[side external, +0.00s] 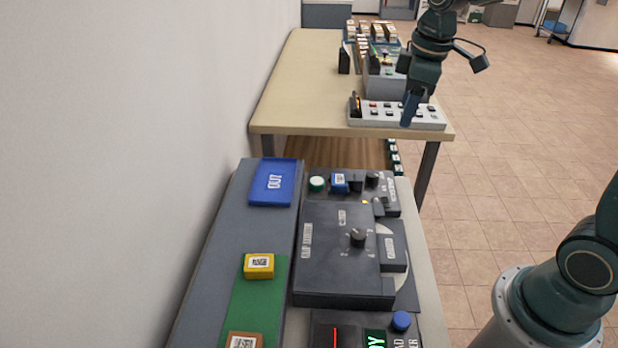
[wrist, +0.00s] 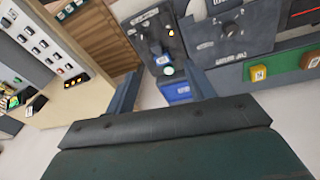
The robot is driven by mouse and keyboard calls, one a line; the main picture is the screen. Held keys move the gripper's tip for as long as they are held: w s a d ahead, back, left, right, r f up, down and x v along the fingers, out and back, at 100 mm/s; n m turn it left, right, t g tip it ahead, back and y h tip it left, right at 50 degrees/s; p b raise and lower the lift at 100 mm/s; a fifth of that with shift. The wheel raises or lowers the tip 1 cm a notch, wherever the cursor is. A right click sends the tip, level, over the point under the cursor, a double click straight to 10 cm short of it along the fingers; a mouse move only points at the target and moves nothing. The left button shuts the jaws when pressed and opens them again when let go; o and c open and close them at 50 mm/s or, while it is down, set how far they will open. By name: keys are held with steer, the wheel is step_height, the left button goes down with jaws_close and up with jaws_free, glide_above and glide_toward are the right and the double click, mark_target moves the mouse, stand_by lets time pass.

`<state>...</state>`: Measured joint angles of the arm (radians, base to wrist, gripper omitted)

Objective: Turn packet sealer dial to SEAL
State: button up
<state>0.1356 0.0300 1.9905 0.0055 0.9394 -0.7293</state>
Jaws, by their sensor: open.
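The dark unit at the back of the near bench (side external: 352,200) has a black knob (side external: 372,179), a blue block (side external: 339,183) and a pale green round button (side external: 317,184). It also shows in the wrist view (wrist: 148,22), ahead of the fingers. A larger dark box (side external: 325,265) in front carries another black dial (side external: 357,237). I cannot read which one is the packet sealer, or either setting. My gripper (side external: 410,108) is in the air in the upper right, apart from both. The wrist view shows its two fingers spread and empty (wrist: 161,74).
A blue OUT tray (side external: 272,192), a yellow block (side external: 259,265) and a brown block (side external: 244,339) lie left of the units. A blue button (side external: 401,321) is at the front. A white button panel (side external: 380,113) sits on the far table (side external: 300,90). The wall borders the left.

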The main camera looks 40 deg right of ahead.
steer(key=shift+t, duration=0.5)
steer(key=shift+s+a+r, duration=0.3)
steer(key=shift+s+r, duration=0.15)
steer(key=shift+s, duration=0.35)
steer(key=shift+s+a+r, duration=0.3)
steer(key=shift+s+r, duration=0.1)
steer(key=shift+s, duration=0.4)
steer(key=shift+s+a+r, duration=0.3)
steer(key=shift+s+r, duration=0.15)
steer(key=shift+s, duration=0.35)
steer(key=shift+m, duration=0.3)
steer(key=n+g, duration=0.3)
steer(key=n, duration=0.1)
glide_above(374, 173)
step_height(374, 173, down, 13)
steer(key=shift+s+a+r, duration=0.1)
step_height(374, 173, down, 14)
steer(key=shift+r, duration=0.15)
